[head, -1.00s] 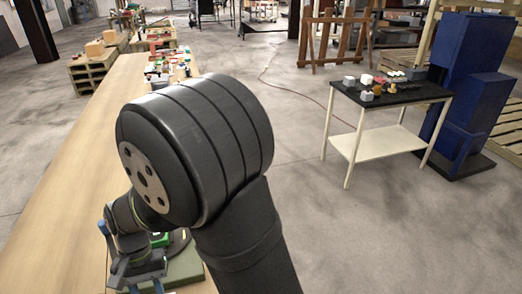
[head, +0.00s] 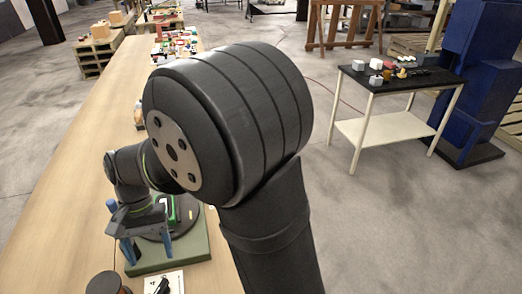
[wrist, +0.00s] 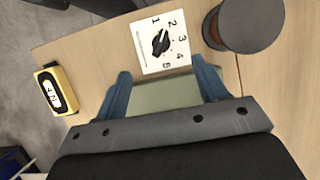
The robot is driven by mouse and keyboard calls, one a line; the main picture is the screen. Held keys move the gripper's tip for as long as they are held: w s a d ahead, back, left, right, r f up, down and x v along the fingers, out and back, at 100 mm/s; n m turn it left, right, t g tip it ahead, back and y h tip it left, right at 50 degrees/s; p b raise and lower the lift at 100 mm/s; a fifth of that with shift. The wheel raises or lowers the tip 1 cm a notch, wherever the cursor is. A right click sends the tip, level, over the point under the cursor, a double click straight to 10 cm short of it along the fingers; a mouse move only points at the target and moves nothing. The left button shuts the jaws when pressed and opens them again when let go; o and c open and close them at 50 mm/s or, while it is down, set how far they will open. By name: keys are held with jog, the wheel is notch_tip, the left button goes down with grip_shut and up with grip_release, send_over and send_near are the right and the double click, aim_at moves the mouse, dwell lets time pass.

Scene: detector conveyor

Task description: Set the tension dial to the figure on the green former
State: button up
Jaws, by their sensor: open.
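The tension dial is a black knob (wrist: 160,41) on a white plate (wrist: 150,60) marked 1 to 5, seen in the wrist view just beyond my fingertips. Its pointer setting is too small to read surely. The dial plate also shows at the bottom edge of the head view (head: 178,277). My gripper (wrist: 158,70) is open and empty, its two blue fingers apart and short of the knob. In the head view my gripper (head: 146,248) is over the green base. A bright green piece (head: 171,210), perhaps the former, is partly hidden behind my gripper. I see no figure on it.
A green base (head: 195,242) with a dark disc (head: 188,213) stands on the wooden bench (head: 60,230). A dark spool (wrist: 250,20) stands close right of the dial in the wrist view. A yellow box with digits (wrist: 68,80) lies left. The bench's left side is clear.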

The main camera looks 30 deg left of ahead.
notch_tip(320, 180, up, 9)
jog(key=n+t+y, duration=0.3)
jog(key=n, duration=0.8)
send_over(162, 287)
notch_tip(162, 287, down, 18)
jog(key=shift+r, duration=0.25)
jog(key=c, duration=1)
